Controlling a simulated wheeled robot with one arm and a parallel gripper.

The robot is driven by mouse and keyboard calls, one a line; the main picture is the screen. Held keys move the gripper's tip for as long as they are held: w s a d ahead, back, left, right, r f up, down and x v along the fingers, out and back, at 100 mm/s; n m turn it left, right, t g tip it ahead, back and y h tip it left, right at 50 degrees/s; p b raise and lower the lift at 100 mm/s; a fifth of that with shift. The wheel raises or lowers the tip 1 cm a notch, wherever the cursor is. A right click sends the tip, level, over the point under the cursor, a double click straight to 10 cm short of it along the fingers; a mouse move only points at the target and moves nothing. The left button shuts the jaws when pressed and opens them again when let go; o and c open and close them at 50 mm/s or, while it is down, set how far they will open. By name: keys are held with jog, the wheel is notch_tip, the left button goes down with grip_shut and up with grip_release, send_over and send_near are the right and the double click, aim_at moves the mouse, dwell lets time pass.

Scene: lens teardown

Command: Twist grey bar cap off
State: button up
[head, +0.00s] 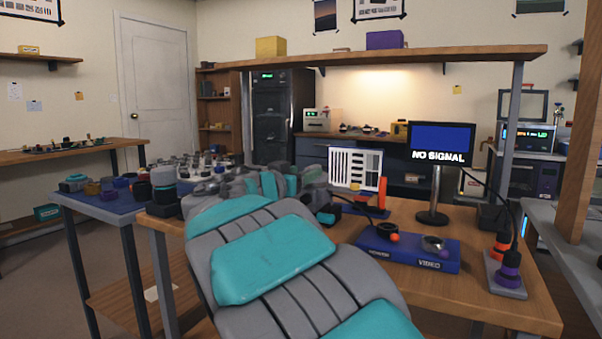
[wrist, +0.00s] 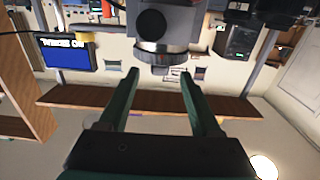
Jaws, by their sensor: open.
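In the wrist view, a grey block-shaped body (wrist: 178,22) with a dark round face hangs at the top centre; this view looks upside down. A silver-grey round cap or ring (wrist: 162,52) sits on the end of the body facing my gripper. I cannot tell for sure that it is the grey bar cap. My gripper (wrist: 158,76) is open, its two green fingers apart with nothing seen between them. The cap lies just beyond the fingertips, roughly centred; contact cannot be seen. In the head view, my arm hides the gripper and the area around it.
A blue block (head: 408,254) with round sockets, a monitor (head: 441,143) reading NO SIGNAL and a striped chart (head: 356,166) are on the wooden bench (head: 500,293). Blue-topped table (head: 106,207) with parts is at left.

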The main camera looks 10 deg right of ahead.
aim_at(314, 166)
jog(key=shift+p+x, duration=0.65)
jog(key=shift+x, duration=2.4)
jog(key=shift+c, duration=0.3)
grip_shut()
jog(key=shift+r, duration=1.1)
jog(key=shift+r+p, duration=0.8)
jog(key=shift+r, duration=1.6)
